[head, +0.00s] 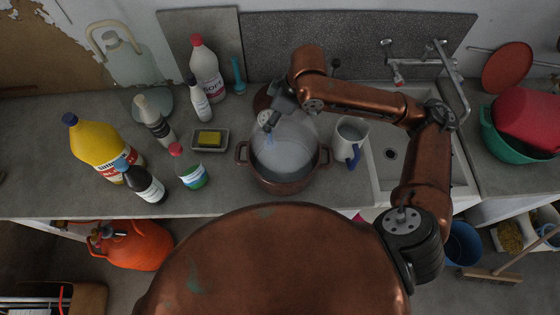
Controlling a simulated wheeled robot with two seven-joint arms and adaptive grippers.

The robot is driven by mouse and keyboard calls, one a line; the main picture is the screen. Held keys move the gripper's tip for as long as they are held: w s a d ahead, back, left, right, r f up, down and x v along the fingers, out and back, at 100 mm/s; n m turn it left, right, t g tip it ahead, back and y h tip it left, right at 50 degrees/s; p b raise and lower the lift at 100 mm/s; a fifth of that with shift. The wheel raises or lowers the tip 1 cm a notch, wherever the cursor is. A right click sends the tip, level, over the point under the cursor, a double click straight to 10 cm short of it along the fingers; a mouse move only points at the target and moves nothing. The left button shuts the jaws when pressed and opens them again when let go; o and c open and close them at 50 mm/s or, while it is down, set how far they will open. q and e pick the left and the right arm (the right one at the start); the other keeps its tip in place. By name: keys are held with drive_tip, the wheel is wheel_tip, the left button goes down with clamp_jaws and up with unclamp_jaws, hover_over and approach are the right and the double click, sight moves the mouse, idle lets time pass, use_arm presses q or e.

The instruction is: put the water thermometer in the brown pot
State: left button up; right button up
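The brown pot (283,186) stands on the counter in the middle of the head view, with two side handles. A clear rounded glass shape (290,150) fills much of its opening; I cannot tell whether it is a vessel or a lid. My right gripper (272,115) is above the pot's far left side, seen from behind. A small blue piece shows at its fingertips; I cannot tell whether it is the water thermometer or is held. A slim blue upright object (238,75) stands at the back by the wall. My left gripper is out of view.
A grey mug (350,138) with a blue part stands right of the pot, beside the sink (388,153). A yellow sponge on a dish (209,146) and several bottles, including a yellow one (95,143), crowd the left. A glass demijohn (133,65) stands back left.

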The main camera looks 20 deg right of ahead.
sight(271, 137)
drive_tip(key=shift+w+f+b, duration=0.2)
drive_tip(key=shift+f+b, duration=0.2)
drive_tip(key=shift+f, duration=0.35)
wheel_tip(271, 137, down, 5)
drive_tip(key=shift+w+d+f, duration=0.1)
drive_tip(key=shift+f, duration=0.05)
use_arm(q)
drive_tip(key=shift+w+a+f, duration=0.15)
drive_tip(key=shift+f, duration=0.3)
use_arm(e)
drive_tip(key=shift+f, duration=2.3)
drive_tip(key=o, duration=1.6)
drive_tip(key=shift+f, duration=0.1)
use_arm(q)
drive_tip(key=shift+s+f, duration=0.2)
use_arm(e)
drive_tip(key=v, duration=1.2)
